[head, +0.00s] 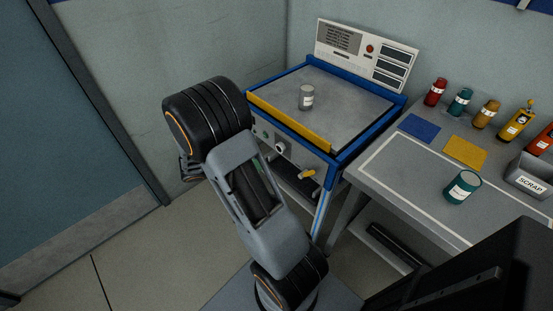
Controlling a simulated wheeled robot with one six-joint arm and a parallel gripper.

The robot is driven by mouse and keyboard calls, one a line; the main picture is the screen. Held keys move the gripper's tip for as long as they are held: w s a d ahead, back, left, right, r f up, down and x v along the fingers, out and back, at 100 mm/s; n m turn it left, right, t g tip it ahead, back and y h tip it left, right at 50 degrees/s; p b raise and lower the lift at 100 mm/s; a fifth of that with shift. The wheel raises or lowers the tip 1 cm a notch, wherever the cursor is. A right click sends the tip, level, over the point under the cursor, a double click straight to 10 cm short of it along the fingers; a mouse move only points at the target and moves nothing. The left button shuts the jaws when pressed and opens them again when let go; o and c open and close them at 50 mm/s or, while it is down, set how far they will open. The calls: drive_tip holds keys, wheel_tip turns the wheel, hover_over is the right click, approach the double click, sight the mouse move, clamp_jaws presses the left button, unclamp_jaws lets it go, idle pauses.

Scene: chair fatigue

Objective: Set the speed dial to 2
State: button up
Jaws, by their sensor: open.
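The blue-framed test bench (345,150) stands against the back wall, with a grey front panel below its yellow front bar (290,121). A round knob (281,147) on that panel looks like the speed dial. Its markings and setting are too small to read. A yellow handle (307,174) sits lower right of it on the same panel.
A grey can (306,97) stands on the bench top. A control board (366,52) with a red button stands behind it. The right-hand table (400,187) holds several bottles, coloured pads, a green can (462,187) and a scrap bin (531,176). Floor (140,245) at left is clear.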

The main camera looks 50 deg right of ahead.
sight(279, 149)
drive_tip(key=w+d+f+n+t+h+b, duration=0.1)
drive_tip(key=w+d+f+n+t+h, duration=0.15)
drive_tip(key=f+n, duration=0.25)
drive_tip(key=w+d+f+n+t+h+b, duration=0.1)
drive_tip(key=w+f+n+h+b, duration=0.15)
drive_tip(key=f+n, duration=0.3)
drive_tip(key=d, duration=0.9)
drive_tip(key=s+d, duration=0.1)
drive_tip(key=d, duration=0.3)
drive_tip(key=shift+d, duration=0.2)
drive_tip(key=shift+c, duration=0.3)
